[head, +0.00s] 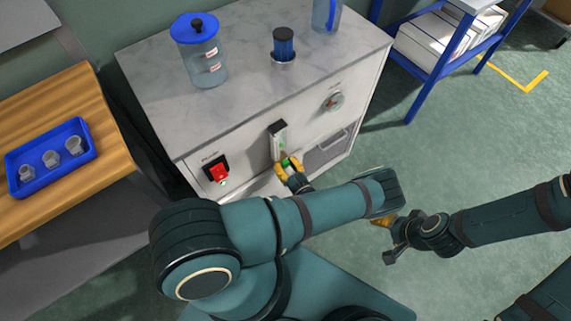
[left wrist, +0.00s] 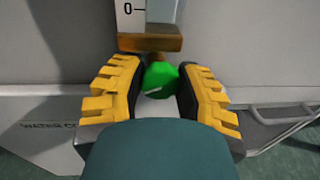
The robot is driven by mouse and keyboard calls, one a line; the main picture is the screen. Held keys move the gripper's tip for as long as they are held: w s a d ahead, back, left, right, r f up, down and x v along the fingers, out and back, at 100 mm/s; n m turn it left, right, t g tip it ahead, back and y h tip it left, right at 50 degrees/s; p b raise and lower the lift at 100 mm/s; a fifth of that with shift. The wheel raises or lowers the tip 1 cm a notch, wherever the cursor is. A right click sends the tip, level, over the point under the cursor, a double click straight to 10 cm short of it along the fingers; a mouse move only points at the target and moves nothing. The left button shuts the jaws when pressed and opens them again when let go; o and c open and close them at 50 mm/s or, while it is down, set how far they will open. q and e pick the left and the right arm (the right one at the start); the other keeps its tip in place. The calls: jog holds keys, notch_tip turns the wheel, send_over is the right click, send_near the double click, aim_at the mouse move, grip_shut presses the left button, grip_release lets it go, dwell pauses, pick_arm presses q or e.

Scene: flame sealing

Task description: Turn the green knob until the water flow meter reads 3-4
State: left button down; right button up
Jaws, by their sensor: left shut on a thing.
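The green knob (head: 288,163) is on the front of the white cabinet, just below the upright water flow meter (head: 278,140). In the left wrist view the knob (left wrist: 165,80) sits between the yellow-padded fingers of my left gripper (left wrist: 160,92), which is shut on it. My left gripper also shows in the head view (head: 289,170), partly covering the knob. The wrist view shows only the bottom of the meter (left wrist: 145,12), with the 0 mark; its reading cannot be made out. My right gripper (head: 386,240) is open and empty, away from the cabinet.
A red switch (head: 218,172) and a round dial (head: 333,102) are on the cabinet front (head: 245,160). A blue-lidded jar (head: 201,60) stands on top. A wooden table with a blue tray (head: 85,160) is at left, a blue-framed shelf (head: 440,70) at right.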

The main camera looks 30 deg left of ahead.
dwell(0.3)
pick_arm(q)
jog(key=c, duration=0.6)
grip_release()
jog(key=shift+o, duration=0.2)
